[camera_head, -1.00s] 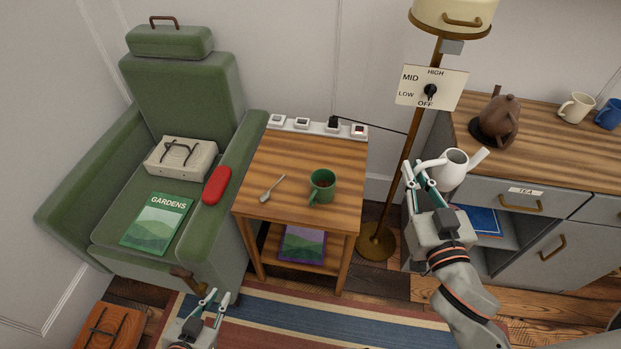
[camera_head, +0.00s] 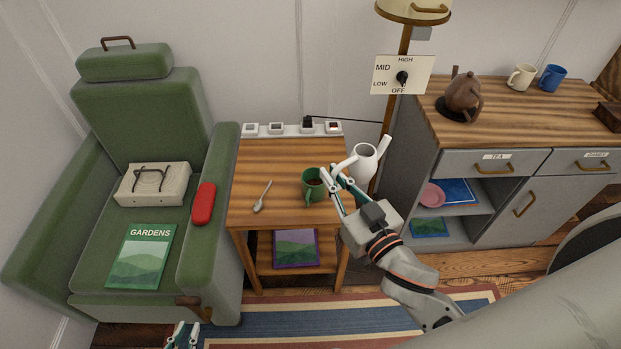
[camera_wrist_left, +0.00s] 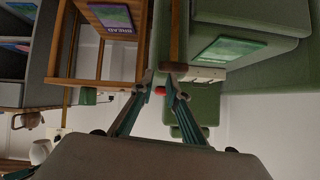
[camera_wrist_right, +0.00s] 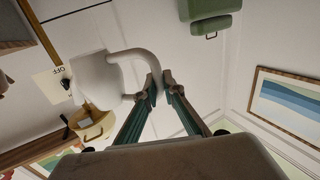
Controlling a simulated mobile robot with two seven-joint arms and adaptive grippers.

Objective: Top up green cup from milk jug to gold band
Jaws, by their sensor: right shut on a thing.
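The green cup (camera_head: 311,188) stands upright on the wooden side table (camera_head: 270,160), with dark brown liquid inside. I cannot make out its gold band. My right gripper (camera_head: 333,178) is shut on the handle of the white milk jug (camera_head: 365,162). It holds the jug up, roughly upright, just right of the cup, and its fingers overlap the cup's right edge in the head view. The jug also shows in the right wrist view (camera_wrist_right: 98,85); its contents are hidden. My left gripper (camera_head: 182,336) is low at the picture's bottom edge, open and empty in the left wrist view (camera_wrist_left: 159,85).
A spoon (camera_head: 262,196) lies left of the cup. A power strip (camera_head: 291,129) runs along the table's back. The green armchair (camera_head: 150,100) stands left, with a red case (camera_head: 203,204) on its arm. A lamp pole (camera_head: 388,125) and a cabinet (camera_head: 480,164) stand right.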

